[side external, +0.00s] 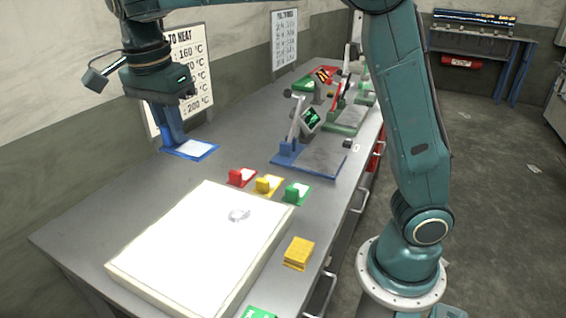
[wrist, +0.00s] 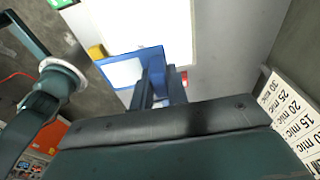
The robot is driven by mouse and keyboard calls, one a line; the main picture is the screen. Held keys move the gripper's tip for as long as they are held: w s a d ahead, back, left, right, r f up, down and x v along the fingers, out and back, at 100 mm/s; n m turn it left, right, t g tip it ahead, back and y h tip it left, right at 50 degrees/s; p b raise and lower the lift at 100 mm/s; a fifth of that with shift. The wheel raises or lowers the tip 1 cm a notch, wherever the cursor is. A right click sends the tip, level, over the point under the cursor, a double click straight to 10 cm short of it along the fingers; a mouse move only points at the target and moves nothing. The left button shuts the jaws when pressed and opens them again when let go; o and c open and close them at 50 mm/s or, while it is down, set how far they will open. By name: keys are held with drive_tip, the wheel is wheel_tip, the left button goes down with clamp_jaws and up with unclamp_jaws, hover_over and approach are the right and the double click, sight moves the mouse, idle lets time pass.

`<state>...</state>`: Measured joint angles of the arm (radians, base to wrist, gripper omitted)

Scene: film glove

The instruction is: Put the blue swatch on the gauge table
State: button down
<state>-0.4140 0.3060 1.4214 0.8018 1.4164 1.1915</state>
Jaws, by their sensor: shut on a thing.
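The blue swatch (side external: 191,150), a flat blue frame with a pale window, hangs below my gripper (side external: 172,112) at the back left of the bench. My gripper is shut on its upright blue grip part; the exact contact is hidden. In the wrist view the swatch (wrist: 130,68) juts out from my gripper (wrist: 158,85) and overlaps the bright panel. It appears to be above the bench; its height is hard to judge. A gauge with a green screen (side external: 311,120) stands on a blue base with a bare grey plate (side external: 322,162), probably the gauge table, right of the swatch.
More gauges (side external: 345,118) stand farther back.

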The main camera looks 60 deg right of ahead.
idle(0.7)
drive_tip(key=d+f+n+t, duration=0.1)
drive_tip(key=d+n, duration=0.7)
drive_tip(key=d, duration=1.4)
drive_tip(key=s+d+f+n+y, duration=0.1)
drive_tip(key=s+d+n, duration=0.9)
drive_tip(key=s+d, duration=0.3)
drive_tip(key=d, duration=0.3)
drive_tip(key=shift+s+d+f, duration=0.25)
drive_tip(key=shift+s+d, duration=0.05)
drive_tip(key=shift+f, duration=0.1)
wheel_tip(320, 180, down, 16)
drive_tip(key=shift+r, duration=0.2)
drive_tip(key=shift+f, duration=0.1)
